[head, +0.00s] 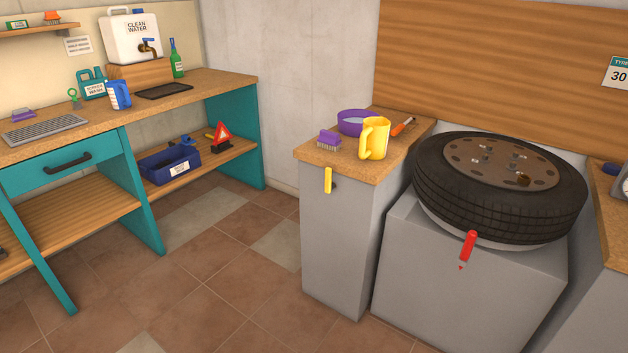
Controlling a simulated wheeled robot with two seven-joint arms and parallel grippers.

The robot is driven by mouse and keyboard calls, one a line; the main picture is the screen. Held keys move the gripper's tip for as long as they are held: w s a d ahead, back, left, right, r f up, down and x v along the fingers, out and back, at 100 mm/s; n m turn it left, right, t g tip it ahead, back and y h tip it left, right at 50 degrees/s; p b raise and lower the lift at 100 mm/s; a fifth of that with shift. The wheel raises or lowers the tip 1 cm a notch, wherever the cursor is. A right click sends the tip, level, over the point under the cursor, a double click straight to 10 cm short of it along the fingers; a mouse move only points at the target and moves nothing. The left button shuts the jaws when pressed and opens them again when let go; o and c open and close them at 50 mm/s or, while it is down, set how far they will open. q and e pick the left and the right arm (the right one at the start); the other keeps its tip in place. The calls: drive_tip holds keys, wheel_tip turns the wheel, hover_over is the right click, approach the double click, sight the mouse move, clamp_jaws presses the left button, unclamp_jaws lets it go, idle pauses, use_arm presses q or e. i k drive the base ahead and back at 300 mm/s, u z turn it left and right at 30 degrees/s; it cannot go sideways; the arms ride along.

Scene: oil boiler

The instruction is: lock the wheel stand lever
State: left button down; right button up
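The wheel stand (465,285) is a grey block at the right, with a black tyre (440,198) lying flat on top of it. The tyre's brown rim (490,160) faces up. A red lever (468,246) sits at the front of the stand, just under the tyre's edge. It hangs down, tilted slightly, with its lower end to the left. A small red mark shows on the stand just below it. Neither of my grippers is in view.
A narrow grey cabinet (345,235) with a yellow handle (328,181) stands left of the stand. A teal workbench (235,135) stands at left. Tiled floor (215,290) is clear.

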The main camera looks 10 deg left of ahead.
sight(330, 186)
drive_tip(key=u, duration=0.2)
drive_tip(key=i, duration=1.3)
drive_tip(key=z, duration=0.9)
